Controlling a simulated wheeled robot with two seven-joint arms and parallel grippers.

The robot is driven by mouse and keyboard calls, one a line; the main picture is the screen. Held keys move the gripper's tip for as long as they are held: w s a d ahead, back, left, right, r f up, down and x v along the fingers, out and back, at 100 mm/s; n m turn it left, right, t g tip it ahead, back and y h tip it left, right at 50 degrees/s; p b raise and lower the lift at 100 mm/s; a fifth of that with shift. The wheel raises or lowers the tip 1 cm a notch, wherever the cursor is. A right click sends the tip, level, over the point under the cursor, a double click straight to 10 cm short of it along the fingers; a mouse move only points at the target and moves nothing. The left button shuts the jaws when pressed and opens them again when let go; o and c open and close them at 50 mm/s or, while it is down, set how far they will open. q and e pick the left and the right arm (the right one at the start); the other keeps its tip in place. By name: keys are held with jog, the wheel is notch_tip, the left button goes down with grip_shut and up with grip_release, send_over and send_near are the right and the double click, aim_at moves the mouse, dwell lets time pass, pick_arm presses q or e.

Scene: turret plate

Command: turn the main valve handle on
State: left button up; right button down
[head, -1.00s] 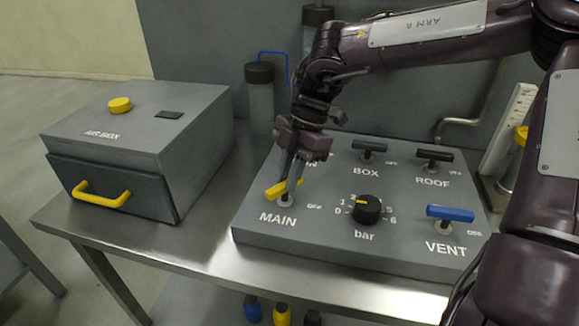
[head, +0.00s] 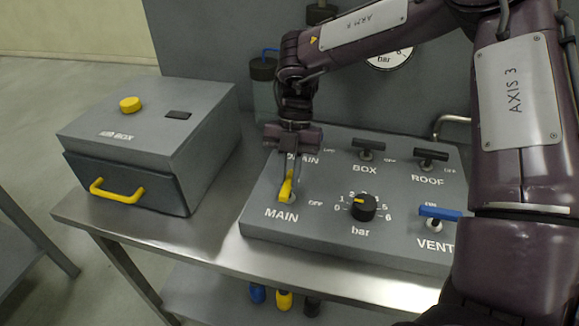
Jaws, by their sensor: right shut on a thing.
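The yellow main valve handle (head: 286,188) stands on the grey control panel (head: 262,228), above the word MAIN, at the panel's front left. It points nearly up and down in the picture, away from the OFF mark at its right. My right gripper (head: 288,183) reaches down from above with its fingers on either side of the handle, shut on it. The fingers hide part of the handle and of the lettering behind it. My left gripper is not in the picture.
A blue VENT handle (head: 440,212), a black bar knob (head: 363,207), and black BOX (head: 370,145) and ROOF (head: 430,155) handles share the panel. The grey air box (head: 150,140) stands to the left. Bare table (head: 220,215) lies between them.

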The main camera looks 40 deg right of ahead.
dwell(0.4)
jog(key=c, duration=1.4)
grip_release()
jog(key=shift+o, duration=0.2)
jog(key=shift+w+d+r, duration=0.1)
jog(key=shift+w+r, duration=0.1)
jog(key=shift+r, duration=0.2)
jog(key=p+v, duration=0.2)
jog(key=v, duration=0.3)
jog(key=shift+r, duration=0.35)
jog(key=shift+w+d+r+p, duration=0.2)
jog(key=shift+d+r+p, duration=0.1)
jog(key=shift+r, duration=0.3)
jog(key=shift+f, duration=0.1)
